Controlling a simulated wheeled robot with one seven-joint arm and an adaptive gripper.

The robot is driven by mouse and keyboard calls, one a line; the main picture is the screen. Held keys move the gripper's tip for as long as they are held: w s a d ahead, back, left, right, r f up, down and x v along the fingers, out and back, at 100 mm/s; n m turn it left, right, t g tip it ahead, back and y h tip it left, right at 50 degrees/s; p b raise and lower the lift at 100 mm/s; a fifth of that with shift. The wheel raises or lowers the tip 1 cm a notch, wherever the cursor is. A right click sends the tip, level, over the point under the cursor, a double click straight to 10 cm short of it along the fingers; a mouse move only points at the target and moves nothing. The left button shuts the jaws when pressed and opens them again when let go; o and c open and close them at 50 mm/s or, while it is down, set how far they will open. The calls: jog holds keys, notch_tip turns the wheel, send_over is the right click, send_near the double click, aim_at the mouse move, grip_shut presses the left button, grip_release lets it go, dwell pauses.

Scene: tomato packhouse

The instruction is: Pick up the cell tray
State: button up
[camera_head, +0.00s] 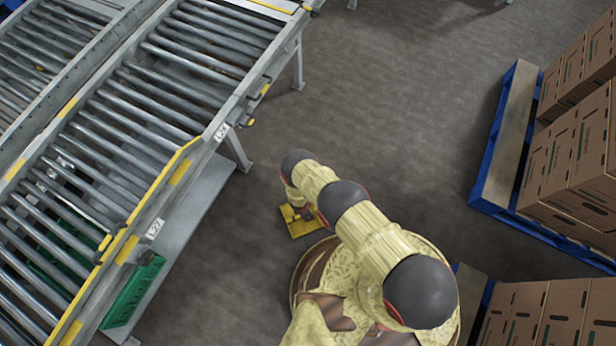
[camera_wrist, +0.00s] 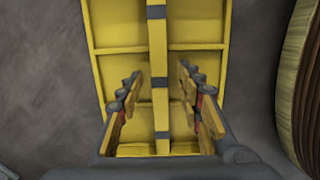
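The cell tray (camera_wrist: 112,22) is yellow, with raised walls and dividers, and fills the middle of the wrist view. A raised yellow bar with dark grey bands (camera_wrist: 157,40) runs along its middle. My gripper (camera_wrist: 158,83) is open over the tray, one finger on each side of the bar, with a visible gap on both sides. Whether the fingertips touch the tray floor is unclear. In the head view the cell tray (camera_head: 303,228) shows small beside my arm, apparently on the floor. My arm hides part of it and most of the gripper.
Roller conveyors (camera_head: 150,110) stand at the left, with a green crate (camera_head: 133,292) low beside their frame. Stacked cardboard boxes (camera_head: 565,150) stand on a blue-edged pallet (camera_head: 508,135) at the right, with more boxes (camera_head: 540,315) at the lower right. The grey floor between is clear.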

jog(key=shift+c, duration=1)
jog(key=c, duration=0.7)
grip_shut()
jog(key=shift+r, duration=0.15)
